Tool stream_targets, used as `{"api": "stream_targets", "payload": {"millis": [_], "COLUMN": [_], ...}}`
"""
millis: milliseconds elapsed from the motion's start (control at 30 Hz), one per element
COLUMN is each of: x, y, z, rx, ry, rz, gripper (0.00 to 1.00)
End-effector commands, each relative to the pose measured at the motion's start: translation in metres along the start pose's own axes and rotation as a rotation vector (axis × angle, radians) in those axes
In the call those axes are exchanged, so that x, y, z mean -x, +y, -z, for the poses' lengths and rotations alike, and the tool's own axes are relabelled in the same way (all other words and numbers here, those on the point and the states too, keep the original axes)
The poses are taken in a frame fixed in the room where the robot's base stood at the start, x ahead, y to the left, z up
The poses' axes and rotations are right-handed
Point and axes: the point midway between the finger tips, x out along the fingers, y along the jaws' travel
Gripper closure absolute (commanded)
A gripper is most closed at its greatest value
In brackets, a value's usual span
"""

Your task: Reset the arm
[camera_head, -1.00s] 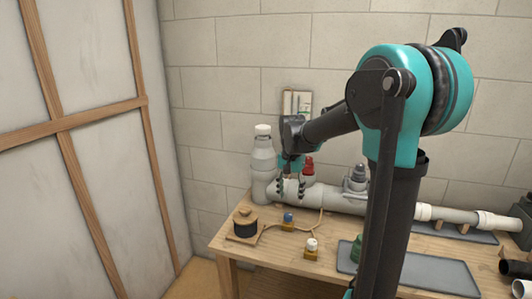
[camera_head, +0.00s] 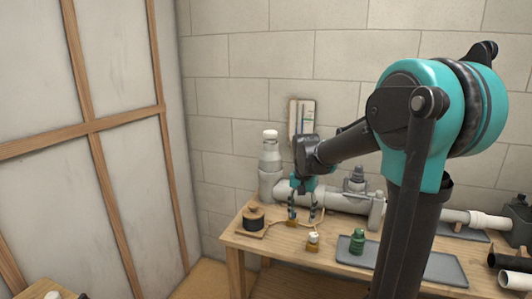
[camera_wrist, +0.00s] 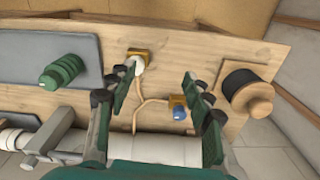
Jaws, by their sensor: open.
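My gripper (camera_head: 303,205) hangs over the left part of the wooden workbench (camera_head: 258,240), in front of the grey-white pipe. My arm reaches in from the right, bent at the teal elbow. The red valve cap behind the gripper is hidden now.
The white pipe (camera_head: 330,197) runs along the wall. A black spool (camera_head: 253,216), a white-topped fitting (camera_head: 313,240), a blue-topped fitting (camera_wrist: 178,108) and a green ribbed part (camera_head: 357,240) on a grey mat (camera_head: 425,267) stand on the bench. A panelled wall (camera_head: 120,60) is at left.

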Motion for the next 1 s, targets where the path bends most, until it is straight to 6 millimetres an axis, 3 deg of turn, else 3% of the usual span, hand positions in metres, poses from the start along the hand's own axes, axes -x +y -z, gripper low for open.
{"api": "stream_targets", "payload": {"millis": [367, 700, 833, 1000], "x": [-0.029, -0.089, -0.104, -0.110], "y": [0.050, 0.125, 0.140, 0.146], "z": [-0.039, -0.117, -0.137, -0.144], "rx": [0.133, 0.365, 0.423, 0.448], "ry": [0.088, 0.263, 0.310, 0.329], "rz": [0.050, 0.087, 0.086, 0.084], "gripper": [0.49, 0.49, 0.49, 0.49]}}
